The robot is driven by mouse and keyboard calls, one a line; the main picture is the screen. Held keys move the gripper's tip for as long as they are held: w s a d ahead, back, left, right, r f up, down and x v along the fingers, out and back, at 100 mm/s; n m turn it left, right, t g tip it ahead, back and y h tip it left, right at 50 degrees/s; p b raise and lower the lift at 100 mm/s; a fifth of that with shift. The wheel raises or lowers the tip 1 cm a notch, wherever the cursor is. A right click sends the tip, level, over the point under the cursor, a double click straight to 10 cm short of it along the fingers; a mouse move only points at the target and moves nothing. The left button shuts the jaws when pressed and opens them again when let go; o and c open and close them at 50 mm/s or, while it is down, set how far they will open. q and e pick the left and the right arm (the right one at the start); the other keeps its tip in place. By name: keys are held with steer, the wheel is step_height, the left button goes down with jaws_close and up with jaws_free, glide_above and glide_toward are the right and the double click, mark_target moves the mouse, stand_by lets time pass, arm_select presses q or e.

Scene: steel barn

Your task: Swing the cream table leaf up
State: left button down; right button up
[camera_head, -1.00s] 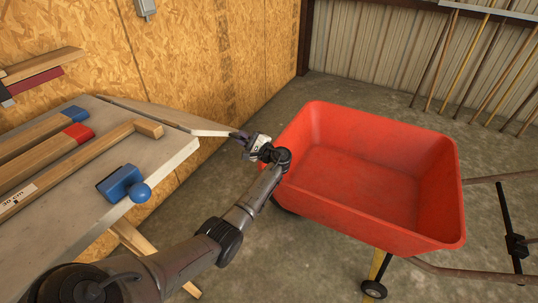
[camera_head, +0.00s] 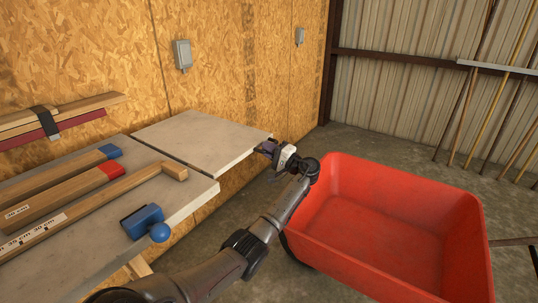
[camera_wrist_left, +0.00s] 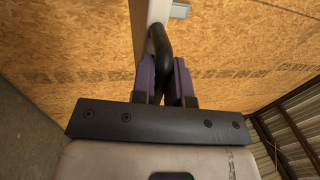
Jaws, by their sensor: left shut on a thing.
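The cream table leaf (camera_head: 205,138) joins the end of the grey-topped bench (camera_head: 85,262) along a dark seam. It looks about level with the bench top. My left gripper (camera_head: 270,150) is at the leaf's outer edge, beside the red cart. In the left wrist view, the purple fingers of my left gripper (camera_wrist_left: 168,85) are shut on a curved black handle (camera_wrist_left: 160,45). The leaf (camera_wrist_left: 158,12) shows there only as a thin pale strip seen edge-on. The handle is mostly hidden in the head view. My right gripper is not in view.
A red cart (camera_head: 395,225) stands close to the right of my left arm. Wooden bars and a blue clamp-like tool (camera_head: 145,221) lie on the bench. A wood-panel wall (camera_head: 225,75) rises behind the leaf. Poles lean at the far right.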

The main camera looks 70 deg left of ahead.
arm_select(q)
steer(key=shift+s+r, duration=0.1)
steer(key=shift+r, duration=0.25)
steer(key=c, duration=1.1)
jaws_free()
steer(key=shift+c, duration=0.2)
steer(key=shift+f, duration=0.1)
steer(key=p+v, duration=0.4)
steer(key=v, duration=0.9)
steer(key=shift+w+d, duration=0.2)
steer(key=shift+d, duration=0.1)
